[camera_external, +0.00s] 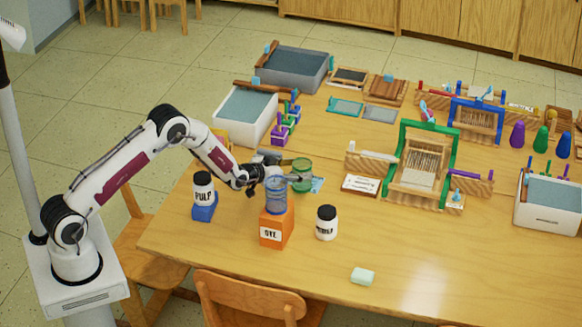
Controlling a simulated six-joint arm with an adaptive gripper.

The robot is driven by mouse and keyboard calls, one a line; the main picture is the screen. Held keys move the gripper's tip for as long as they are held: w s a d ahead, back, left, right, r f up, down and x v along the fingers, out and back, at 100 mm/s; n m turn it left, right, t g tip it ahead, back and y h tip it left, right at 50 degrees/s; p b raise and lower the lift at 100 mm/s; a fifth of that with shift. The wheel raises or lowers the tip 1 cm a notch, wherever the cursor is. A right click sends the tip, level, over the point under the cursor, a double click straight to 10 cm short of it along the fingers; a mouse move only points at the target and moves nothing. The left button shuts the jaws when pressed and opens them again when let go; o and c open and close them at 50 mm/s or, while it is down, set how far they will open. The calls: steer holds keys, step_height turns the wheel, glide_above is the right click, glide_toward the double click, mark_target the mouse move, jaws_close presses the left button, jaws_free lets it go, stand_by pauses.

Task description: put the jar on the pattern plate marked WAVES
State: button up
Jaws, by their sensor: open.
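A clear blue jar (275,199) stands upright on an orange block (276,229) labelled DYE. A green jar (302,168) stands just behind it to the right. A white jar with a black lid (326,224) stands on the table to the right; its label is too small to read surely. Another white black-lidded jar (203,190), marked PULP, stands on a blue block. My gripper (287,170) is open, level with the blue jar's top and close to both coloured jars; I cannot tell whether it touches either. A light blue plate (317,185) lies partly hidden beside the green jar. No WAVES marking is legible.
Grey and white water tubs (246,110) stand at the back left. A pale green sponge (363,276) lies near the front edge. The front right of the table is mostly clear.

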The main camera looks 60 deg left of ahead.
steer(key=v, duration=0.8)
steer(key=shift+s, duration=0.35)
steer(key=shift+d, duration=0.1)
stand_by(0.4)
steer(key=shift+r, duration=0.1)
steer(key=s+d+r+g+h, duration=0.1)
steer(key=s+d+r, duration=0.2)
steer(key=s+r, duration=0.3)
steer(key=s+d+r+m+g, duration=0.1)
steer(key=s+d+r, duration=0.35)
steer(key=r, duration=0.35)
steer(key=s+d+r+g+h, duration=0.1)
steer(key=s+d+r, duration=0.1)
steer(key=s+r, duration=0.45)
steer(key=s+d+r+g, duration=0.2)
steer(key=s+d, duration=0.1)
steer(key=s, duration=1.3)
steer(key=s+d+r+m+g+h, duration=0.1)
steer(key=s+d+r+g, duration=0.1)
steer(key=s, duration=1.4)
steer(key=shift+s+d+m, duration=0.15)
steer(key=shift+d+m, duration=0.15)
steer(key=shift+d, duration=0.3)
